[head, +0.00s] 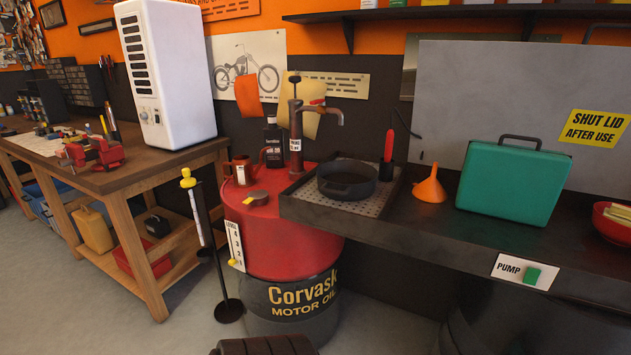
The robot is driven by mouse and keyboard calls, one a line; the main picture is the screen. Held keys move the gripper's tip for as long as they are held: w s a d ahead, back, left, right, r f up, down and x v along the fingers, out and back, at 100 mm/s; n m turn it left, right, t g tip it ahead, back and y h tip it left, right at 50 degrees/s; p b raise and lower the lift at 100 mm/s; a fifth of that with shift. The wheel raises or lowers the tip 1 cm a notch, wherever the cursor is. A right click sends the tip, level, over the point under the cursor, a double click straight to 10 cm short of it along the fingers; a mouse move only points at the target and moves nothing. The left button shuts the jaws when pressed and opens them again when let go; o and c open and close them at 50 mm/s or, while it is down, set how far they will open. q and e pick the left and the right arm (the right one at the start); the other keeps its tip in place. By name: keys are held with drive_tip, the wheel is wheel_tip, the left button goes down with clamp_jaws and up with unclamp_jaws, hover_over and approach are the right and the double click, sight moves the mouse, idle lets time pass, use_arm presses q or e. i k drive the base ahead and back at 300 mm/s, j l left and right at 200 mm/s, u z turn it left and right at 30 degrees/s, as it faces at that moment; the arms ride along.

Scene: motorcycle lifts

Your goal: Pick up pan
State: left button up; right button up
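The pan (347,182) is a dark, round, shallow vessel. It sits upright on a perforated metal grate (371,207) at the left end of the dark bench. Its near wall and open top show. I cannot make out a long handle on it. Neither of my grippers is in view, and nothing is touching the pan from my side.
A red oil drum (300,240) with a hand pump (297,120) stands left of the pan. A red-handled tool (387,155), an orange funnel (430,186) and a green case (512,182) are to its right. A floor stand (229,311) stands at the front left.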

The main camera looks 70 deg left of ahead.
sight(342, 180)
drive_tip(key=u, duration=2.1)
